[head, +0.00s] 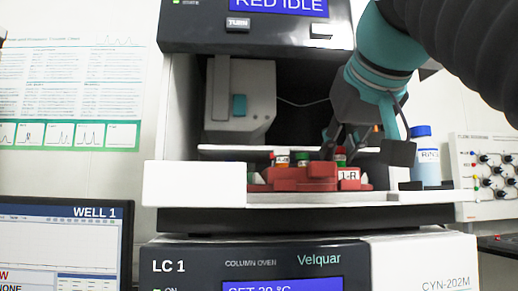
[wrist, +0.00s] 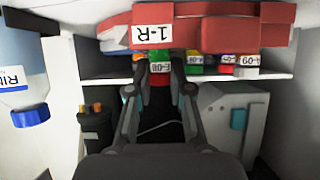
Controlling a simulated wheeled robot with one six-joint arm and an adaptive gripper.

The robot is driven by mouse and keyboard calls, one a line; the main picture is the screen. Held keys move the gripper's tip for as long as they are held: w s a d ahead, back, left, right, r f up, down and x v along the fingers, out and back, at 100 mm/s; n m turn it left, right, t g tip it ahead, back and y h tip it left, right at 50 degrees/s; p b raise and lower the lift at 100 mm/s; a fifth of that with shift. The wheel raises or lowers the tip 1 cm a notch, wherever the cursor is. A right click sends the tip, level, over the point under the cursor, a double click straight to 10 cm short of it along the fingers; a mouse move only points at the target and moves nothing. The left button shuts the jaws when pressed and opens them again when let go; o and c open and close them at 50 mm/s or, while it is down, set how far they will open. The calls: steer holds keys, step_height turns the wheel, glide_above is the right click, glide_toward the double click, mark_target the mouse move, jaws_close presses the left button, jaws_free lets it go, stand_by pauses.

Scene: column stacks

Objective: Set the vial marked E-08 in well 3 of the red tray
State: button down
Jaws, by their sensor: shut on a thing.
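The red tray (head: 308,184) sits on the white shelf of the open instrument and carries a label that reads like 1-R. In the wrist view the tray (wrist: 215,32) is upside down, with the 1-R label facing me. The vial marked E-08 (wrist: 160,68) shows between my fingertips, its white label readable and a red part at its end. It also shows in the head view (head: 341,158), mostly hidden by my fingers. My gripper (head: 340,148), also in the wrist view (wrist: 160,72), is shut on this vial over the tray. I cannot tell whether its base is inside a well.
Other labelled vials stand in the tray, one orange-topped (head: 282,159) and one green-topped (head: 303,158). A blue-capped rinse bottle (head: 427,160) stands close on the right. A white-grey unit (head: 240,98) hangs at the left inside.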

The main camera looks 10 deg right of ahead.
stand_by(0.3)
steer(key=c, duration=1)
jaws_free()
